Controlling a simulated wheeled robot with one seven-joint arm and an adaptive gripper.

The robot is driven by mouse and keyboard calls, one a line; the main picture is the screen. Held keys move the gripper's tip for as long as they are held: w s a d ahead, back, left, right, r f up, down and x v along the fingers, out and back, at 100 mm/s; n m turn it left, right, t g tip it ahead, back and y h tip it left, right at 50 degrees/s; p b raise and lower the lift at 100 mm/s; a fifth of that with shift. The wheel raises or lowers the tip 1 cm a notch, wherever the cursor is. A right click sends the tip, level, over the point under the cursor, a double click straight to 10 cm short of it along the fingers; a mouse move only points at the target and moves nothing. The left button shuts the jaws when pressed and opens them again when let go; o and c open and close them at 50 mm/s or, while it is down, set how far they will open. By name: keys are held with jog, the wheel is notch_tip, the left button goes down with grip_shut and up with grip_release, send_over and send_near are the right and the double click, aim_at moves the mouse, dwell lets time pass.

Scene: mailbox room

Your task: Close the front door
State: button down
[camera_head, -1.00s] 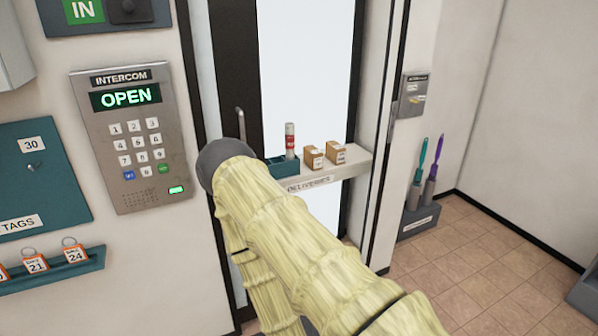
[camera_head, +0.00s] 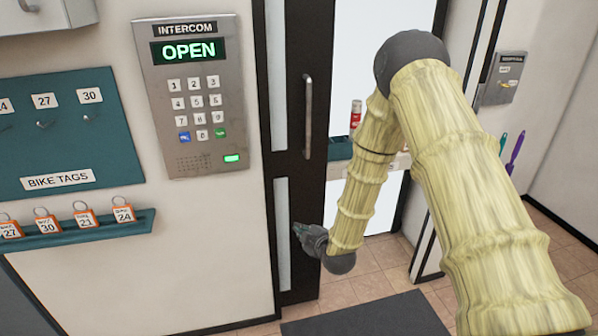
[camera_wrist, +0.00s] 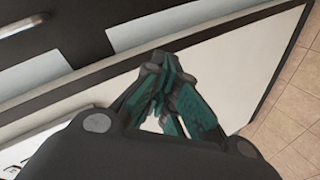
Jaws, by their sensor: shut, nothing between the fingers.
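The front door (camera_head: 309,208) has a dark frame with narrow pale panes and stands left of centre in the head view. Its upright metal bar handle (camera_head: 307,118) is on the upper part. To its right are a bright pale area and tiled floor. My gripper (camera_head: 298,230) is low in front of the door, below the handle, with its fingers toward the left. In the wrist view the shut, empty fingers (camera_wrist: 158,62) point at the door's dark frame and pale panes (camera_wrist: 140,30). The handle shows at upper left (camera_wrist: 22,24). I cannot tell whether the fingers touch the door.
An intercom (camera_head: 190,95) reading OPEN is on the wall left of the door. A bike tag board (camera_head: 60,130) and a ledge of tags (camera_head: 85,232) are further left. A deliveries shelf is mostly behind my arm. A dark mat (camera_head: 365,318) lies on the floor.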

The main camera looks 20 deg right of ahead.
jog(key=w+d+r+n+t+b, duration=0.2)
jog(key=w+r+n+t, duration=0.3)
jog(key=w+r, duration=0.7)
jog(key=p, duration=0.3)
send_near(285, 150)
jog(key=shift+y, duration=0.4)
jog(key=w, duration=0.2)
jog(key=w+a, duration=0.1)
jog(key=w, duration=0.1)
jog(key=shift+w+a+r, duration=0.1)
jog(key=shift+a+r, duration=0.05)
jog(key=shift+d, duration=0.55)
jog(key=shift+s+d+f+p, duration=0.15)
jog(key=shift+s+d+p, duration=0.1)
jog(key=shift+d, duration=0.45)
jog(key=shift+s+d+f+p, duration=0.15)
jog(key=shift+s+d+p, duration=0.1)
jog(key=shift+d, duration=0.4)
jog(key=shift+f, duration=0.1)
